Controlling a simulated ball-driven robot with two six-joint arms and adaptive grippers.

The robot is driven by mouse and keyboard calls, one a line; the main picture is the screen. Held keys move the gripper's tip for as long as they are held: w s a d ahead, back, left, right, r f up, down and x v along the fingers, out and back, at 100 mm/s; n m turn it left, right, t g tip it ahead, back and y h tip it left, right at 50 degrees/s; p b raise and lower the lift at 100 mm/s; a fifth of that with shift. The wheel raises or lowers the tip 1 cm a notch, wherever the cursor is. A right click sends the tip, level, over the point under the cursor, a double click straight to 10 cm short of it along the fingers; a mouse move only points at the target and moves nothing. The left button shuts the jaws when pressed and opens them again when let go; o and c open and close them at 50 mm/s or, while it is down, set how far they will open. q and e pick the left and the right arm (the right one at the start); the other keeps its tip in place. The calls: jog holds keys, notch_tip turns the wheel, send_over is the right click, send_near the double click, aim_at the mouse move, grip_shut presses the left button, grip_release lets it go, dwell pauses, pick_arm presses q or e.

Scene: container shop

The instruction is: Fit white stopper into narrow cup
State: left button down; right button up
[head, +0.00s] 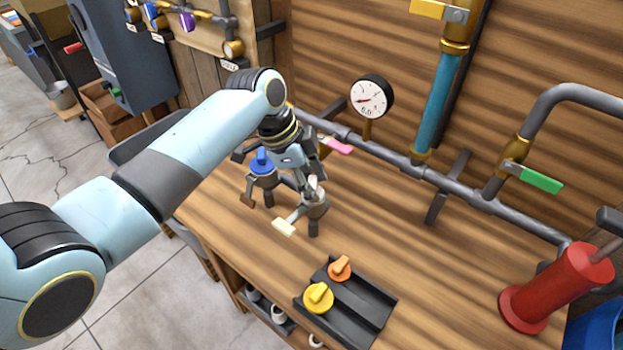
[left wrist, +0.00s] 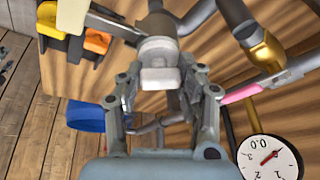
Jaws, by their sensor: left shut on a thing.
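The white stopper (left wrist: 160,78) is between the fingertips of my left gripper (left wrist: 162,92), which is shut on it. In the head view the stopper (head: 316,186) is at the mouth of a grey cup (head: 316,205) with a cream lever. In the left wrist view this cup (left wrist: 158,48) is right behind the stopper. I cannot tell how deep the stopper sits in it. My left gripper (head: 306,184) comes down from above and partly hides the cup's mouth. A second grey cup (head: 264,178) to the left holds a blue stopper (head: 262,161). My right gripper is not in view.
A dark tray (head: 365,312) holds a yellow stopper (head: 318,297) and an orange stopper (head: 340,268) at the bench's front. A pipe with a gauge (head: 372,97) runs behind the cups. A red cylinder (head: 556,286) stands at the right. The bench between is clear.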

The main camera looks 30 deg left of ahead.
pick_arm(q)
jog(key=shift+f, duration=0.1)
jog(key=c, duration=0.8)
grip_release()
jog(key=shift+o, duration=0.2)
jog(key=v, duration=1.2)
